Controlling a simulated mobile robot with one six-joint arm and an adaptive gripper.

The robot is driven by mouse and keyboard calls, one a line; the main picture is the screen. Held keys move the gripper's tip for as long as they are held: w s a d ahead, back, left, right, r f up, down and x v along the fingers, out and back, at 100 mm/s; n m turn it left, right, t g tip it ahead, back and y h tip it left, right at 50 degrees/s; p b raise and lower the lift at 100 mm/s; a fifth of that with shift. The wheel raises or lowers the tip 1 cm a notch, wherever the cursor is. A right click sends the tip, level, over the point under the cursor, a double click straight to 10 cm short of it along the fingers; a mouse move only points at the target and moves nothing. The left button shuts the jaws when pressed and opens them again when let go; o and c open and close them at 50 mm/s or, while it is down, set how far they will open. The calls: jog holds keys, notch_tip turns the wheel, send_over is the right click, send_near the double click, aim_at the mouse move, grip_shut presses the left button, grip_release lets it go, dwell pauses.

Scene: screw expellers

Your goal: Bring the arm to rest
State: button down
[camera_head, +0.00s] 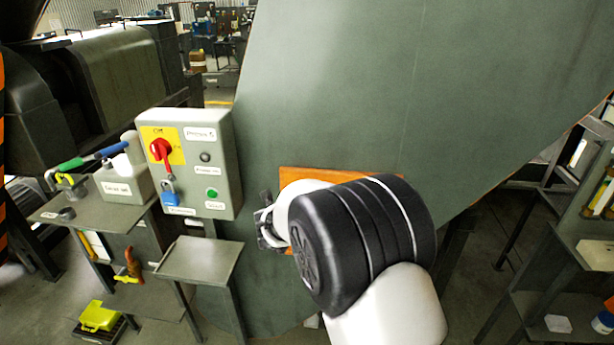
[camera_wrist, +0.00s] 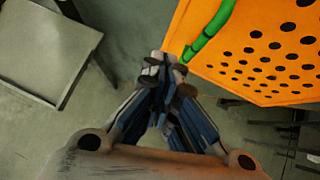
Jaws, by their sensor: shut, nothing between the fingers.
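My arm reaches up from the bottom right of the head view, in front of the large green machine panel (camera_head: 340,90). My gripper (camera_head: 266,222) points left there and is partly hidden by my own wrist. In the wrist view my gripper (camera_wrist: 168,68) is shut, its fingertips together with nothing between them. Part of the orange guard (camera_head: 310,175) shows behind my wrist in the head view.
Left of my gripper stands a grey control box (camera_head: 222,150) with a red switch (camera_head: 160,149) and a blue padlock (camera_head: 170,198). A small bare metal table (camera_head: 200,258) stands below it. A tool stand (camera_head: 60,208) is at far left, shelves (camera_head: 575,255) at right.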

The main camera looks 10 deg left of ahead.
notch_tip(320, 180, up, 9)
jog(key=s+d+n+y, duration=0.1)
jog(key=d+n+y, duration=0.1)
jog(key=n, duration=0.3)
jog(key=s+d+r+n+y+b, duration=0.1)
jog(key=s+d+r+n+y, duration=0.1)
jog(key=s+d+r+n, duration=0.9)
jog(key=s+d+f+n+g+h, duration=0.1)
jog(key=s+d+f+n+h, duration=0.1)
jog(key=s+d+n, duration=0.3)
jog(key=s+d+f+n+g+h, duration=0.1)
jog(key=s+d+n, duration=0.5)
jog(key=s, duration=0.7)
jog(key=s+d+f+n+g+h+b, duration=0.1)
jog(key=s+d+f+n+g+h, duration=0.1)
jog(key=s+d+n, duration=0.4)
jog(key=s+d+f+h, duration=0.1)
jog(key=s, duration=0.3)
jog(key=shift+f, duration=0.15)
